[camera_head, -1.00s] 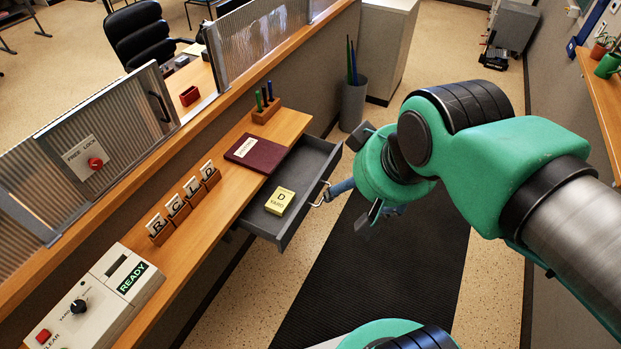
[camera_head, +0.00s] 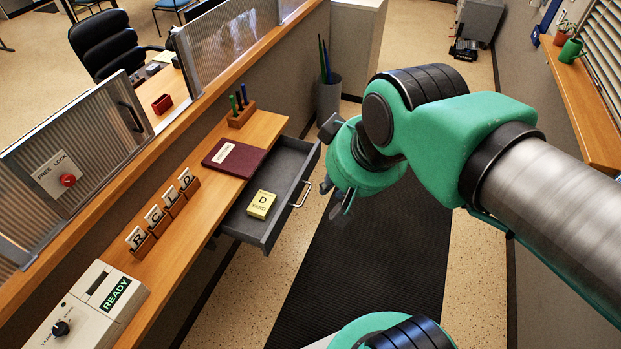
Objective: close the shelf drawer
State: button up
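The shelf drawer (camera_head: 238,226) is a dark grey tray pulled out from under the wooden shelf (camera_head: 170,250). Its front carries a thin metal handle (camera_head: 301,194) that faces right. A yellow block marked "D YARD" (camera_head: 261,205) lies inside the drawer. My gripper (camera_head: 335,190) is just to the right of the handle, with a small gap showing between its visible fingertip and the handle. The green wrist hides most of the gripper, so its opening is unclear. Nothing shows held in it.
On the shelf are a maroon book (camera_head: 234,158), a pen block (camera_head: 240,114), lettered tiles (camera_head: 160,216) and a control box (camera_head: 85,305). A grey bin (camera_head: 328,96) stands on the floor behind the drawer. The dark floor mat (camera_head: 365,270) is clear.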

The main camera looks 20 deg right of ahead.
aim_at(310, 168)
jog(key=shift+w+f, duration=0.3)
jog(key=shift+w, duration=0.05)
grip_shut()
jog(key=w+d+f+m+g+y, duration=0.25)
jog(key=w+f+m+y, duration=0.4)
jog(key=w+f, duration=0.5)
jog(key=w+d+f+m+g+y, duration=0.1)
jog(key=w+d+f+m+y, duration=0.2)
jog(key=w+f+m+y, duration=0.75)
jog(key=w+d+f+m+t+h, duration=0.1)
jog(key=w+d+f+m+t, duration=0.2)
jog(key=d+f, duration=0.4)
jog(key=w+d+f+m+t+h, duration=0.2)
jog(key=w+d+f+m+t, duration=0.1)
jog(key=d+f, duration=0.4)
jog(key=w+d+f+m+t+h+b, duration=0.1)
jog(key=w+d+f+m+t, duration=0.2)
jog(key=f, duration=0.9)
jog(key=w+d+t, duration=0.2)
jog(key=d, duration=0.2)
jog(key=shift+w+d+m, duration=0.15)
jog(key=shift+d+m, duration=0.15)
jog(key=shift+d, duration=0.05)
jog(key=b+x, duration=0.1)
jog(key=x, duration=1.3)
jog(key=shift+w+d+f+b, duration=0.1)
jog(key=shift+f+b, duration=0.1)
jog(key=shift+b, duration=0.1)
